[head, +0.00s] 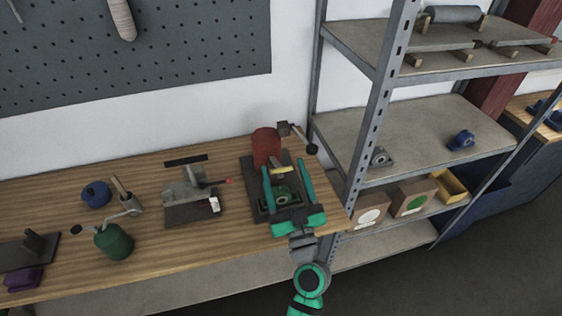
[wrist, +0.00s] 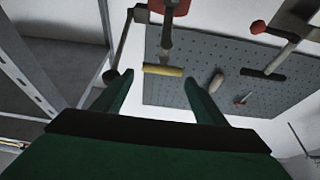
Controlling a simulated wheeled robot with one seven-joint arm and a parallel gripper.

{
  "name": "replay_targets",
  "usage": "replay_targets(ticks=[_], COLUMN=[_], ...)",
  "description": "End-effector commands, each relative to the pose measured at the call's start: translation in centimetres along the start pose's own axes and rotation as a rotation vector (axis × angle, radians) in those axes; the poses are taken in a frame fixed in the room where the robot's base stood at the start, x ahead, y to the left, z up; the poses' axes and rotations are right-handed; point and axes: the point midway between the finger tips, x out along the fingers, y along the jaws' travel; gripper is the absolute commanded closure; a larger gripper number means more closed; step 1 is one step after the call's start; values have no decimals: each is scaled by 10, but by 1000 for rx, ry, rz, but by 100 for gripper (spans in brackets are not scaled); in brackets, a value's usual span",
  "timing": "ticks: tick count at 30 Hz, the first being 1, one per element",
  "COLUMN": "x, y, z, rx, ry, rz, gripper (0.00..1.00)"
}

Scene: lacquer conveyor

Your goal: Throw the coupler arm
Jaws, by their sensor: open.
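A machine with a red cylinder (head: 266,146) stands on a dark base (head: 247,182) at the bench's right end. A short arm with a yellow crossbar (wrist: 163,70) hangs on it, likely the coupler arm. In the head view the yellow bar (head: 284,169) shows between my fingertips. My gripper (head: 284,166) is open, its green fingers (wrist: 158,76) either side of the bar in the wrist picture. The bar appears beyond the tips; contact is not visible. A crank with a black knob (head: 312,149) sticks out at the machine's right. A green part shows low between my fingers.
A grey device with a red-knobbed lever (head: 190,188) stands left of the machine. A green can (head: 114,242), a blue round part (head: 96,193) and a purple item (head: 23,279) lie farther left. A metal shelf rack (head: 369,125) stands close on the right.

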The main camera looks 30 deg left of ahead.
Motion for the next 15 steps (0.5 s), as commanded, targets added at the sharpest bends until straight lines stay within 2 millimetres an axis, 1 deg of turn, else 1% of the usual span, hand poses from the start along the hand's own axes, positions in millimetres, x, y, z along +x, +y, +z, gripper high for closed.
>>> replay_targets(ticks=[1, 6, 10, 15], x=[-10, -39, -55, -65], y=[0, 0, 0, 0], z=[0, 0, 0, -1], rx=[2, 1, 2, 1], ry=[-2, -1, -1, 1], rz=[2, 3, 2, 1], gripper=[34, 34, 34, 34])
